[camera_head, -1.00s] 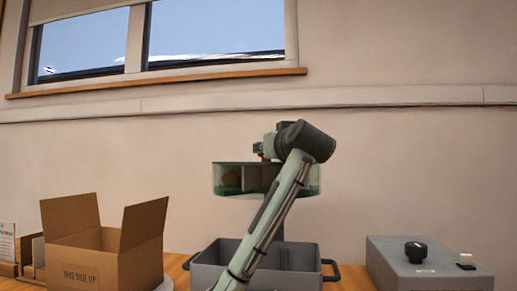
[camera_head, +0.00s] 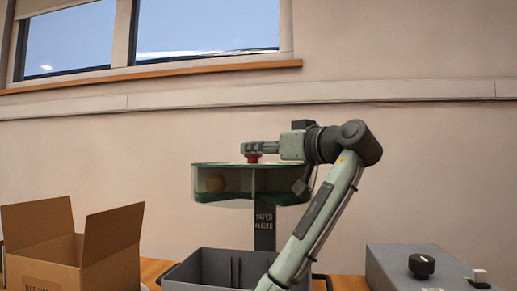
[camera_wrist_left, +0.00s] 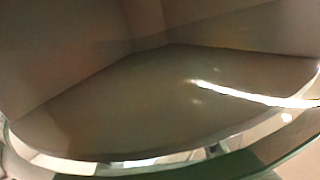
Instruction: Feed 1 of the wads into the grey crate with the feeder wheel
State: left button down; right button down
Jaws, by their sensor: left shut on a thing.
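The feeder wheel (camera_head: 240,198) is a clear drum with a green rim, on a dark post labelled as a paper feeder. The grey crate (camera_head: 192,274) stands below the wheel. My left arm hides its right part, and I cannot see its floor. The left wrist view looks closely at the clear drum (camera_wrist_left: 150,110); no fingers show there. My right gripper is out of view.
An open cardboard box (camera_head: 105,262) stands left of the crate. A grey control box (camera_head: 390,268) with a black dial (camera_head: 421,266) and a white switch (camera_head: 479,276) is at the right. A plain wall and window are behind.

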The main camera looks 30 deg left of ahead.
pick_arm(q)
jog(key=c, duration=1)
grip_release()
jog(key=v, duration=1.2)
jog(key=shift+r, duration=0.1)
